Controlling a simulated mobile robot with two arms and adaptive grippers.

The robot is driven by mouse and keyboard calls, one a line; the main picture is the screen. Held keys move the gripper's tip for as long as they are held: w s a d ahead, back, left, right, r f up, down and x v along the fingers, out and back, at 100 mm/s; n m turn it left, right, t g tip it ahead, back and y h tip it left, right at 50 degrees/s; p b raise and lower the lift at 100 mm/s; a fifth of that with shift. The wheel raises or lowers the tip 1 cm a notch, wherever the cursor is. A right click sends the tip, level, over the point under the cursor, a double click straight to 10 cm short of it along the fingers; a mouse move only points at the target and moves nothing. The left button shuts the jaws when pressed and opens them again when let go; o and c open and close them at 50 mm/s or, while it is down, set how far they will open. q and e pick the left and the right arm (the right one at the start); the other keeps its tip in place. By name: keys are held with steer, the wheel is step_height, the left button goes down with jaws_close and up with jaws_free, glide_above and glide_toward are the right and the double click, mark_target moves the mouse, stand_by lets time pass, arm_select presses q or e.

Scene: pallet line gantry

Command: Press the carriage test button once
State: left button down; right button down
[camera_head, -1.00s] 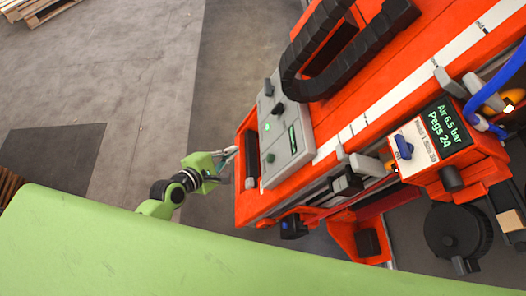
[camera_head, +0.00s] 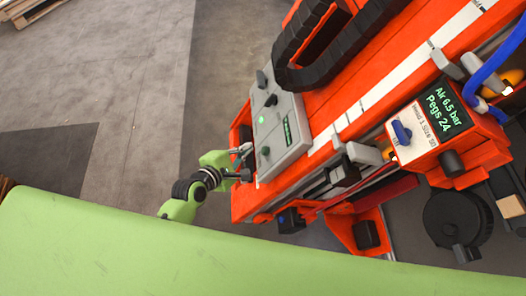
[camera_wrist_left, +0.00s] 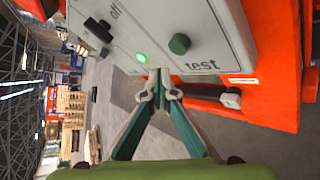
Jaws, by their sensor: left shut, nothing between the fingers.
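The grey control panel (camera_head: 291,154) sits on the orange machine in the head view and fills the top of the left wrist view (camera_wrist_left: 222,22). In the wrist view the carriage test button (camera_wrist_left: 180,44) is a dark green round knob above the word "test". A lit green lamp (camera_wrist_left: 141,57) is left of it. My left gripper (camera_head: 244,160) is at the panel's left edge in the head view. In the wrist view its fingertips (camera_wrist_left: 160,88) are together and empty, below the lamp and button. Contact with the panel cannot be told. My right gripper is not in view.
A black switch (camera_wrist_left: 98,29) is near "off" on the panel. A black cable chain (camera_head: 300,75) runs above the panel. A display box (camera_head: 418,134) with a blue knob and blue hoses is at right. Open floor (camera_head: 135,90) is at left.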

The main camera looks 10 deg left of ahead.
mark_target(265, 151)
arm_select(q)
steer(key=shift+w+d+f, duration=0.15)
steer(key=shift+d+f, duration=0.1)
steer(key=shift+d, duration=0.2)
steer(key=shift+w+d+f, duration=0.1)
steer(key=shift+d+f, duration=0.1)
steer(key=shift+d, duration=0.2)
stand_by(0.7)
steer(key=shift+d, duration=0.1)
steer(key=shift+w+d+f, duration=0.1)
steer(key=shift+d+f, duration=0.1)
steer(key=shift+d, duration=0.1)
steer(key=shift+w+d+f, duration=0.15)
steer(key=shift+d+f, duration=0.1)
steer(key=shift+d, duration=0.2)
stand_by(0.8)
stand_by(0.4)
steer(key=shift+s+a+r+p, duration=0.3)
steer(key=shift+a+r+p, duration=0.15)
steer(key=shift+a+p, duration=0.3)
